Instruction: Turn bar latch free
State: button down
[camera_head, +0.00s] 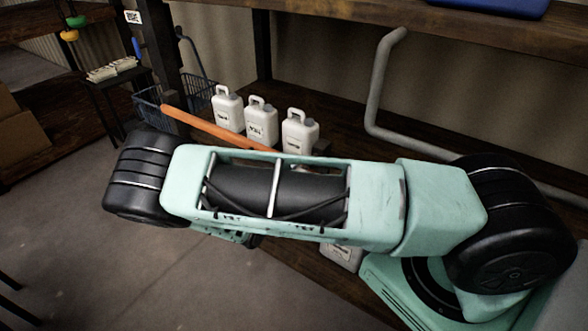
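My own teal and black arm spans the middle of the head view and hides much of what lies behind it. My gripper's fingers do not show. A long orange bar (208,127) slants down to the right behind my arm. Its right end is hidden by the arm. I cannot tell whether this bar is the latch, and no other bar latch can be made out. Nothing is seen touching the bar.
White jugs (261,122) stand in a row on the lower shelf behind my arm. A blue wire basket (198,91) is left of them. A grey pipe (378,82) bends along the wall. A wooden shelf (400,25) crosses the top. The concrete floor (120,265) at lower left is clear.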

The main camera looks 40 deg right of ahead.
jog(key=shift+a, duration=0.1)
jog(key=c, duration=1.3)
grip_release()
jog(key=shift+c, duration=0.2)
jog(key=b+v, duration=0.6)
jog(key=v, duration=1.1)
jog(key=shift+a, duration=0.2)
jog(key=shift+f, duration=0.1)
